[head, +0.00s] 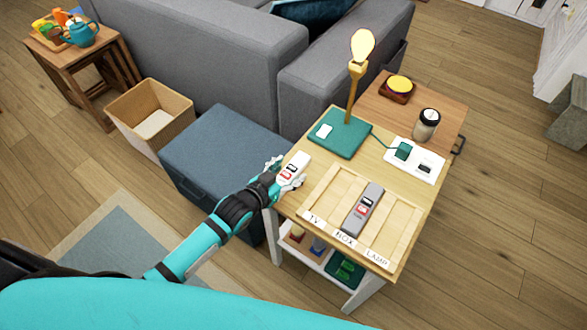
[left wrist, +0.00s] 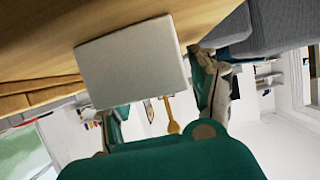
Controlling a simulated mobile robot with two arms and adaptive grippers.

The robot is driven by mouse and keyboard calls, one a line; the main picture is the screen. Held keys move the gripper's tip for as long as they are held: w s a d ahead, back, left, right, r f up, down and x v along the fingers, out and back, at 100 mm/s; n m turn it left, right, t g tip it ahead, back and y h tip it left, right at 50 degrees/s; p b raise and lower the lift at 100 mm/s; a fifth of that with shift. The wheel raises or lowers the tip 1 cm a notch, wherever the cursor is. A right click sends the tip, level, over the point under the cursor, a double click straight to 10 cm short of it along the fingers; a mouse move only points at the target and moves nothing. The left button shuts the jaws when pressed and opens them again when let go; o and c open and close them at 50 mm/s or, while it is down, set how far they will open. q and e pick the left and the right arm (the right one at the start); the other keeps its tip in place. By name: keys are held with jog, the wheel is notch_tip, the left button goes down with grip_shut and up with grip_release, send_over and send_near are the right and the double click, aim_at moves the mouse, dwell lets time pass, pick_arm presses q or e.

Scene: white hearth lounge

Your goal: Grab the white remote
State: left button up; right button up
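The white remote (head: 294,167), with dark and red buttons, lies at the left edge of the wooden side table (head: 289,201). My left gripper (head: 287,173) is right at its near end, with the fingers spread to either side of it. In the left wrist view the remote (left wrist: 132,62) is a large pale block in front of the fingers (left wrist: 160,100). One finger is close along its right edge. The other finger's tip is partly hidden at its lower left corner. A firm hold does not show. My right gripper is not in view.
A wooden tray (head: 320,196) labelled TV, BOX and LAMP holds a grey remote (head: 363,208). A lamp on a teal base (head: 340,141), a white panel (head: 428,167) and a jar (head: 426,125) stand behind. A blue-grey box (head: 222,150) is beside the table.

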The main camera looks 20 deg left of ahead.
pick_arm(q)
jog(key=c, duration=1.1)
jog(key=shift+r, duration=0.1)
